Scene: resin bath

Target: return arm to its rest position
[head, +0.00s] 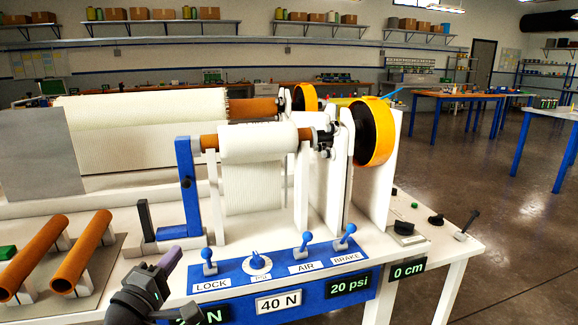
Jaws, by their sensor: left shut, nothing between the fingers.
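My left gripper (166,264) is at the bottom left of the head view, dark with a purplish finger part. It is shut and empty, in front of the machine's white table and left of the blue control panel (232,283). My arm's wrist hides part of a green-digit display at the panel's left end. The panel has blue-knobbed levers marked LOCK (209,262), AIR (305,243) and BRAKE (345,238), and a round PSI dial (261,262). My right gripper is not in view.
A white fabric roll (258,142) sits between a blue post (188,190) and white plates, near a yellow wheel (375,131). Two brown tubes (84,250) lie on a rack at left. Displays read 40 N, 20 psi (349,287) and 0 cm. Open floor lies right.

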